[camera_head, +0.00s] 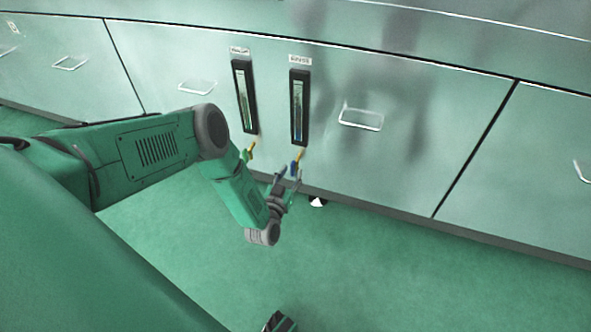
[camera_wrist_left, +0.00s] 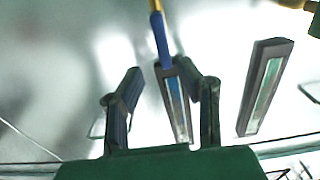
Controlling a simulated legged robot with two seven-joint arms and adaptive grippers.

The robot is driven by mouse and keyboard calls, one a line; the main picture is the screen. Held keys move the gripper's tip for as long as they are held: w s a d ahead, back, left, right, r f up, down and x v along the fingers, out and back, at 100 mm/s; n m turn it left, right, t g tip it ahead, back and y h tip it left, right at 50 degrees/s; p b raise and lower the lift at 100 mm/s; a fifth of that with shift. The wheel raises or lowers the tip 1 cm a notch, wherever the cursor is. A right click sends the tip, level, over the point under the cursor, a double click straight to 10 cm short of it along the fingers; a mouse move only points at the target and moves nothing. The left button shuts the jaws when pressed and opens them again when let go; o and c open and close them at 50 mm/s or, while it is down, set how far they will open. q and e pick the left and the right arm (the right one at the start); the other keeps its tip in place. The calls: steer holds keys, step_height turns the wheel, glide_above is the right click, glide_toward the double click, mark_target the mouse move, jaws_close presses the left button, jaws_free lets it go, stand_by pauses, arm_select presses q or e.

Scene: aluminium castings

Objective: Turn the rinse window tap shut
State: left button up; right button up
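The rinse window (camera_head: 299,108) is a tall dark-framed sight glass on the cabinet front, under a label that seems to read RINSE. Below it is its tap (camera_head: 295,167), with a blue lever and a yellowish part. My left gripper (camera_head: 286,181) is just below and in front of this tap. In the left wrist view the blue lever (camera_wrist_left: 162,40) lies ahead, between the lines of the two spread fingers of the gripper (camera_wrist_left: 160,70). A gap shows between the fingers, and no grip on the lever is visible.
A second sight glass (camera_head: 245,97) with a yellow tap (camera_head: 249,151) is just left. Cabinet handles (camera_head: 361,119) stick out nearby. A small black and white object (camera_head: 317,201) is at the cabinet's foot. The green floor in front is mostly clear.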

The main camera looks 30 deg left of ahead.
mark_target(291, 168)
arm_select(q)
steer(key=w, duration=0.1)
steer(key=w+a, duration=0.1)
steer(key=w+b, duration=0.1)
steer(key=shift+w+a+f, duration=0.1)
steer(key=shift+a+f, duration=0.15)
steer(key=shift+a, duration=0.1)
steer(key=shift+w+a, duration=0.2)
steer(key=shift+d+r, duration=0.15)
steer(key=shift+d, duration=0.25)
jaws_close()
arm_select(e)
steer(key=shift+a+f, duration=0.3)
steer(key=shift+f, duration=0.35)
arm_select(q)
steer(key=shift+a, duration=0.2)
arm_select(e)
steer(key=shift+a, duration=0.1)
